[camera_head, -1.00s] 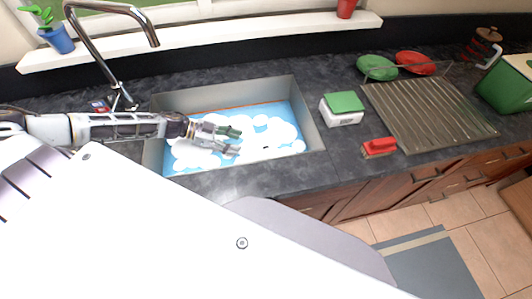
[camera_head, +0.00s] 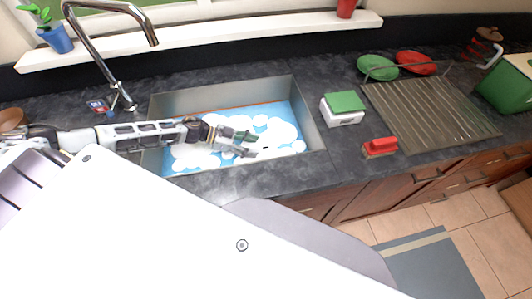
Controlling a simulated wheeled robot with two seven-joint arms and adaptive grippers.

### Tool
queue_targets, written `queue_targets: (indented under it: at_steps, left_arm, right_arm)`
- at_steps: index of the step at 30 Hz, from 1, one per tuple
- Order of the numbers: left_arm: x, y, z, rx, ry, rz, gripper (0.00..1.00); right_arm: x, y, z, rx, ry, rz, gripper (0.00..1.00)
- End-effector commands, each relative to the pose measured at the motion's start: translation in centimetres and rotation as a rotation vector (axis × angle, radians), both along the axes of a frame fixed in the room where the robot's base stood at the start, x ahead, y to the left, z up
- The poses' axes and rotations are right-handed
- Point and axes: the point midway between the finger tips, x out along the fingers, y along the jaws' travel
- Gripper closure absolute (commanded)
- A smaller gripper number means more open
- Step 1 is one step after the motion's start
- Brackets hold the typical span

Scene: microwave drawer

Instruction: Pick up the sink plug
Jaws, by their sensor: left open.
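My left gripper (camera_head: 250,145) reaches from the left over the sink (camera_head: 312,125), with its fingers apart and nothing between them. The sink holds blue water with white foam patches. My right gripper is not in view.
A curved faucet (camera_head: 85,45) rises behind the sink at left. A green-topped white box (camera_head: 343,108), a red brush (camera_head: 380,147) and a drying rack (camera_head: 430,112) with green and red plates stand to the right. Bare counter lies in front of the sink.

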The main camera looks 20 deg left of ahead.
Motion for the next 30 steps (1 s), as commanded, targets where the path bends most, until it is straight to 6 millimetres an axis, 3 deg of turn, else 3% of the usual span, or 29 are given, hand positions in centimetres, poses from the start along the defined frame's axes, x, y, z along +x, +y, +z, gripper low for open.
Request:
queue_targets:
  at_steps: [14, 30]
  left_arm:
    - [0.2, -0.2, -0.2, 0.0, 0.001, 0.0, 0.49]
    - [2.0, -2.7, -2.2, -0.001, 0.0, 0.0, 0.49]
  right_arm:
    - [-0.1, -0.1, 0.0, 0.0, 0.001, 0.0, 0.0]
    - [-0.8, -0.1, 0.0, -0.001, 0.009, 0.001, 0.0]
